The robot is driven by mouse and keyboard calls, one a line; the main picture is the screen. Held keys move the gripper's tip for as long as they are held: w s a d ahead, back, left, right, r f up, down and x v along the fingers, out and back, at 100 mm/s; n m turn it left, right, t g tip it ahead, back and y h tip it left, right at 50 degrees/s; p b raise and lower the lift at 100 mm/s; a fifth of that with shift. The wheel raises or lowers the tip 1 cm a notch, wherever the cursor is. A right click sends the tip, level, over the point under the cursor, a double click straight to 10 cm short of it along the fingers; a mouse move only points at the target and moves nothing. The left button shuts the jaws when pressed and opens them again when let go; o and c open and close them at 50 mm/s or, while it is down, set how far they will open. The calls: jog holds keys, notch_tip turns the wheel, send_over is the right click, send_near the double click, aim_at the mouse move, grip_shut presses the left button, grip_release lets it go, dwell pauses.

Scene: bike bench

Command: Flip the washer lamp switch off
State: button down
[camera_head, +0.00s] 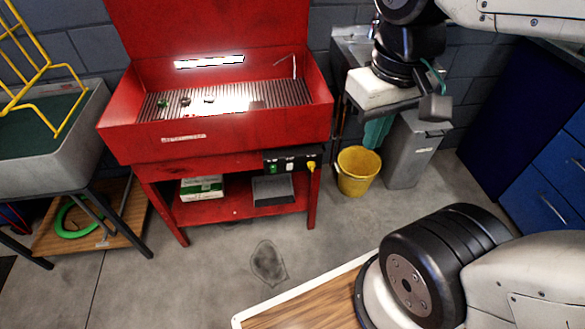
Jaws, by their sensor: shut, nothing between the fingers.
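The washer is a red parts-washing cabinet (215,137) with a raised red lid and a ribbed basin. Its lamp (208,61), a long strip at the back, is lit and glows white. A black switch panel (300,162) sits at the right of the cabinet's lower front. It carries small green, white and yellow parts. They are too small to tell which is the lamp switch or which way it is set. My gripper (380,90) is at the upper right, apart from the washer and to the right of the panel. Its fingers are not clearly made out.
A yellow bucket (358,173) and a grey bin (416,152) stand right of the washer. A grey tub (52,150) with a yellow rack (42,85) is at left. Blue cabinets (545,180) stand at right. The floor before the washer is clear.

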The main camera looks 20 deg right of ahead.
jog(key=w+d+f+n, duration=0.3)
jog(key=w+f, duration=0.2)
jog(key=f, duration=0.7)
jog(key=w+d+f+n, duration=0.25)
jog(key=w+f, duration=0.35)
jog(key=f, duration=0.7)
jog(key=w+d+f+n, duration=0.2)
jog(key=w+d+f, duration=0.25)
jog(key=f, duration=0.75)
jog(key=w+a+n+t+y, duration=0.3)
jog(key=w+a+n+t, duration=0.2)
jog(key=w, duration=0.4)
jog(key=shift+w+a+n+t, duration=0.15)
jog(key=shift+a+n+t, duration=0.2)
jog(key=shift+n+t, duration=0.35)
jog(key=shift+f, duration=0.15)
send_near(290, 167)
jog(key=shift+s+a+x, duration=0.15)
jog(key=shift+s+x, duration=0.05)
jog(key=shift+x, duration=1.35)
jog(key=shift+s+a+x, duration=0.1)
jog(key=shift+s+x, duration=0.05)
jog(key=shift+x, duration=1.45)
